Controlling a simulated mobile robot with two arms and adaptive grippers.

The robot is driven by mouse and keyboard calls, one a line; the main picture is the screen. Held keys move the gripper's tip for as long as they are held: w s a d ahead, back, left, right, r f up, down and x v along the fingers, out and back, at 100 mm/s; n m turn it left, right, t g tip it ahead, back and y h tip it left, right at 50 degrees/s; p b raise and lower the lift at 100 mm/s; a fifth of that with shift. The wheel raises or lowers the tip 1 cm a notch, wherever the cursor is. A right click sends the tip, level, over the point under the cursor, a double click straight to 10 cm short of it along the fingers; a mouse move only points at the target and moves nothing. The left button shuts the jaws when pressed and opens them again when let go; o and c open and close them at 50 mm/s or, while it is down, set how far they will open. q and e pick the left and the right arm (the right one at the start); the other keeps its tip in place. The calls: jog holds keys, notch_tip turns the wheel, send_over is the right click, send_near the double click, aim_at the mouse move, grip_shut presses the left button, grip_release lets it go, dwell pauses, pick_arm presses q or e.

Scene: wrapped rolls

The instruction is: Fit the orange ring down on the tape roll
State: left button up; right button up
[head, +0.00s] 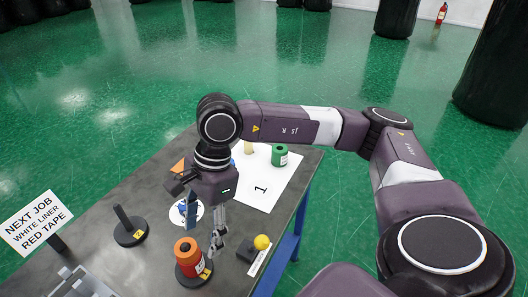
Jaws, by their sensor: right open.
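An orange-red roll (188,255) stands upright around a dark post on a round black base (182,281) near the front of the table. I cannot tell whether a separate orange ring sits on this roll. Another orange thing (178,167) shows only in part behind my right wrist, and its shape is unclear. My right gripper (204,238) points down, its fingers apart, close behind and beside the orange-red roll. I see nothing held between the fingers. My left gripper is out of view.
A bare black post on a round base (130,232) stands to the left. A green roll (279,155) and a beige thing (249,147) are on the white sheet marked 1 (272,188). A yellow ball (262,242) tops a black block at right. A sign (36,222) and grey tray (80,285) are at left.

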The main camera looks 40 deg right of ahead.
jog(key=shift+s+d+f+n+g+h+b, duration=0.4)
jog(key=shift+s+n+g+h, duration=0.2)
jog(key=shift+n, duration=2.35)
jog(key=shift+s+d+f+n+g+h+b, duration=0.4)
jog(key=shift+s+n+g+h, duration=0.2)
jog(key=shift+n, duration=2.4)
jog(key=shift+s+d+f+n+g+h+b, duration=0.4)
jog(key=shift+s+n, duration=0.3)
jog(key=shift+n, duration=2.25)
jog(key=shift+a, duration=0.1)
